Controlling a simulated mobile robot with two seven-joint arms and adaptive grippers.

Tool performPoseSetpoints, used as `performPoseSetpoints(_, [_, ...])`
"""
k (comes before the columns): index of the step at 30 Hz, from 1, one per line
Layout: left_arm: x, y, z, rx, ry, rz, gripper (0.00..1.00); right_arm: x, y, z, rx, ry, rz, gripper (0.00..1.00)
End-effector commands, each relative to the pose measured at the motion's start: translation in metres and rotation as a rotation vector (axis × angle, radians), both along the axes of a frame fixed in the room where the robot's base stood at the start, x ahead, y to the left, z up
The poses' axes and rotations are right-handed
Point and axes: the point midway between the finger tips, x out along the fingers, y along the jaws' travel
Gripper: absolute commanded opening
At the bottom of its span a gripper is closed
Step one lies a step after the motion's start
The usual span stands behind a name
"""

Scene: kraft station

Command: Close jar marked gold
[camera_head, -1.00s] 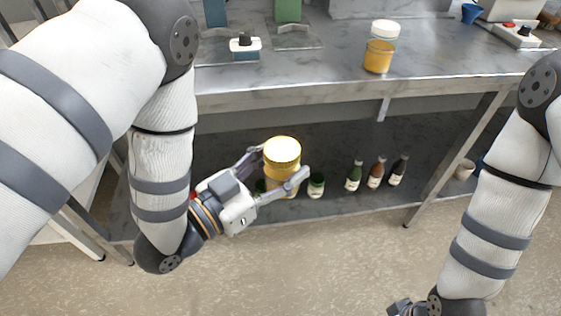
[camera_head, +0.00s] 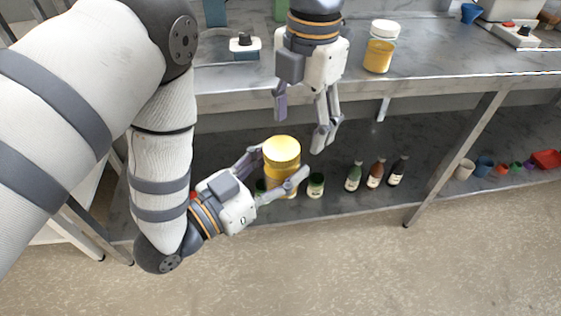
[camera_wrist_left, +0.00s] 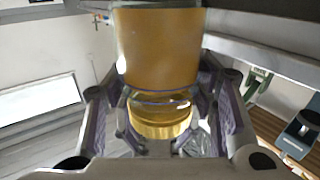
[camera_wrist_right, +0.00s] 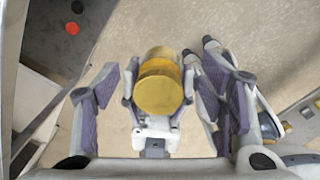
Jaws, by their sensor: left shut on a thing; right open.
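A yellow jar with a gold lid (camera_head: 282,152) is held upright in front of the table's lower shelf. My left gripper (camera_head: 277,177) is shut on its lower body. In the left wrist view the jar (camera_wrist_left: 156,50) sits between the fingers. My right gripper (camera_head: 302,118) is open and empty, pointing down just above the jar. In the right wrist view the jar's gold top (camera_wrist_right: 161,82) shows beyond the open fingers, with a gap between. I cannot tell whether the lid is fully seated.
On the metal table (camera_head: 440,70), a yellow jar with a white lid (camera_head: 380,52) stands at the right and a small device with a black knob (camera_head: 244,46) at the left. The lower shelf holds several bottles (camera_head: 375,173), cups (camera_head: 465,169) and a green-topped jar (camera_head: 316,185).

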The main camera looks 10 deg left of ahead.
Motion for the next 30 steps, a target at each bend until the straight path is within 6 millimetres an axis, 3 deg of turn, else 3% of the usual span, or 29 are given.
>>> performPoseSetpoints(4, [0.000, 0.000, 0.001, -0.001, -0.002, 0.000, 0.00, -0.018, 0.020, 0.041, -0.027, 0.000, 0.095, 0.65])
performPoseSetpoints(11, [0.000, 0.000, 0.001, -0.001, -0.002, 0.000, 0.00, -0.030, 0.028, 0.062, -0.046, 0.005, 0.146, 0.65])
performPoseSetpoints(20, [0.000, 0.000, 0.001, -0.001, -0.002, 0.000, 0.00, -0.031, 0.027, 0.060, -0.047, 0.007, 0.144, 0.65])
performPoseSetpoints(30, [0.000, 0.000, 0.001, -0.001, -0.002, 0.000, 0.00, -0.031, 0.027, 0.007, -0.047, 0.010, 0.144, 0.65])
